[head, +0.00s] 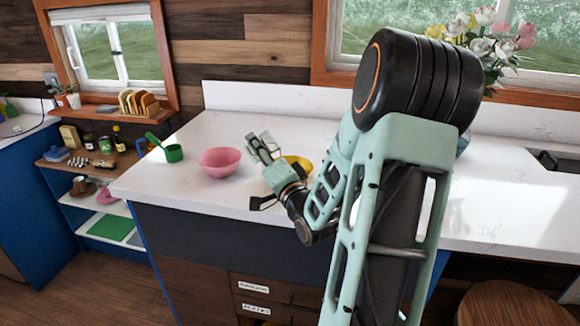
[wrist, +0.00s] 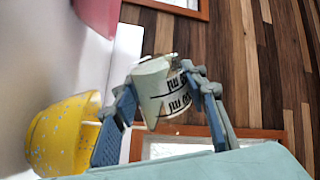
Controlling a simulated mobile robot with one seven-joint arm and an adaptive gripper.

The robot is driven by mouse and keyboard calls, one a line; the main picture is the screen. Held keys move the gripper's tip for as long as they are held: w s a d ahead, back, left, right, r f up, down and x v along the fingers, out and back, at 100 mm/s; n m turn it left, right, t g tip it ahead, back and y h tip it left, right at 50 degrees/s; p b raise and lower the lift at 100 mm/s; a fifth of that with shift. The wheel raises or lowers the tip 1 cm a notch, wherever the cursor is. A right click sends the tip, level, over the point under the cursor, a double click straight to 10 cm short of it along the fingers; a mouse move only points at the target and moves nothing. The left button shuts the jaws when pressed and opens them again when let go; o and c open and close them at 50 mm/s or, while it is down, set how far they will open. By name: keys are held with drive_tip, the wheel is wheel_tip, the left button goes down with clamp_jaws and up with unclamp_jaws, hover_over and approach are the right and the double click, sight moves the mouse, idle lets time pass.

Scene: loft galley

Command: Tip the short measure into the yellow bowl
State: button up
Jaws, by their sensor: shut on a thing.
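The short measure (wrist: 163,95) is a small pale cup with black markings in the wrist view. My gripper (wrist: 168,100) is shut on it, with a blue-padded finger on either side. In the head view my gripper (head: 262,148) is above the counter, between the pink and yellow bowls. The yellow bowl (head: 299,161) is partly hidden behind my arm there. In the wrist view the yellow bowl (wrist: 52,138), flecked with white, stands at the lower left, partly behind a finger. I cannot tell the measure's contents or exact tilt.
A pink bowl (head: 220,163) stands left of my gripper, and a green handled cup (head: 173,153) stands farther left. The white counter (head: 190,190) is clear in front of them. A flower bouquet (head: 492,40) is at the back right, and a toast rack (head: 138,103) sits on the windowsill.

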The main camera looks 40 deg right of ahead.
drive_tip(key=shift+r+m+h+p, duration=0.45)
drive_tip(key=shift+m+p, duration=0.3)
drive_tip(key=shift+m, duration=0.15)
idle(0.4)
drive_tip(key=shift+s+d+f+m, duration=0.15)
drive_tip(key=shift+d+f+m, duration=0.05)
drive_tip(key=shift+d+m, duration=0.35)
drive_tip(key=shift+s+d+f+m, duration=0.1)
drive_tip(key=shift+d+f+m, duration=0.1)
drive_tip(key=shift+d+m, duration=0.3)
idle(0.4)
drive_tip(key=shift+r+m+h+p, duration=0.4)
drive_tip(key=shift+m+p, duration=0.4)
drive_tip(key=shift+m, duration=0.15)
idle(0.4)
drive_tip(key=shift+s+d+f+m, duration=0.15)
drive_tip(key=shift+f+m, duration=0.1)
drive_tip(key=shift+m, duration=0.25)
